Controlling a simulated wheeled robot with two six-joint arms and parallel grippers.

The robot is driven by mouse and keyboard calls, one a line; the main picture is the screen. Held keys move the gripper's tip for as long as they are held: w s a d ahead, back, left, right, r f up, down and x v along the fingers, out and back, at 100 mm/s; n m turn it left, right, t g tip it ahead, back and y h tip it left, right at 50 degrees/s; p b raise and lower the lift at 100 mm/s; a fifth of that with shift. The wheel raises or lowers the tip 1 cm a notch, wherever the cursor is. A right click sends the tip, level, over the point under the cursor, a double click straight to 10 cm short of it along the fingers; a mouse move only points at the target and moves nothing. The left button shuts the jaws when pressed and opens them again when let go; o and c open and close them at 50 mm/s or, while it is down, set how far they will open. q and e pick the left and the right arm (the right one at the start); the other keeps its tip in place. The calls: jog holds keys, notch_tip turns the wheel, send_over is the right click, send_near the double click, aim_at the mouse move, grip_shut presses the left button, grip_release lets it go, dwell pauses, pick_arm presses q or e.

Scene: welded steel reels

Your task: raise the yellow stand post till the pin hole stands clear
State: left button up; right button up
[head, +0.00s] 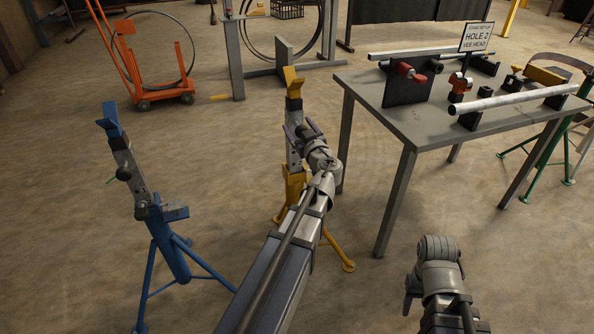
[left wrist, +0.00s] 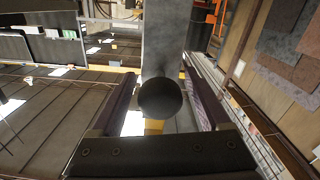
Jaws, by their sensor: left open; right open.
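The yellow stand (head: 292,187) stands upright left of the table, with a grey post (head: 294,112) rising from it to a yellow vee head (head: 292,80). My left gripper (head: 303,130) is open at the post, its purple-edged fingers on either side. In the left wrist view, a round black knob (left wrist: 160,98) sits between the open fingers, in front of the grey post (left wrist: 163,45). I cannot tell whether the fingers touch anything. The pin hole is not clearly visible. My right arm's wrist shows at lower right; its gripper's fingertips cannot be made out.
A blue stand (head: 172,247) with a grey post stands to the left. The grey table (head: 400,110) on the right holds tubes, blocks and a sign (head: 477,37) reading "HOLE 2 VEE HEAD". An orange cart (head: 150,70) is behind. Floor between the stands is clear.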

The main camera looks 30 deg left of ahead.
pick_arm(q)
jog(key=v, duration=0.4)
jog(key=shift+s+d, duration=0.1)
dwell(0.6)
jog(key=s+d+f+m+g+h, duration=0.3)
jog(key=s+d+f, duration=0.2)
jog(key=d+f, duration=0.2)
jog(key=s+d+f+m+g+h, duration=0.3)
jog(key=s+d+f, duration=0.1)
jog(key=d+f, duration=0.35)
jog(key=s+d+f+m+g+h, duration=0.3)
jog(key=s+d+f+m, duration=0.15)
jog(key=s+d, duration=0.35)
jog(key=s+d+f+m+g+h, duration=0.35)
jog(key=s+d+m, duration=0.25)
jog(key=d, duration=0.4)
notch_tip(320, 180, up, 34)
jog(key=p, duration=3.3)
jog(key=shift+a+t, duration=0.35)
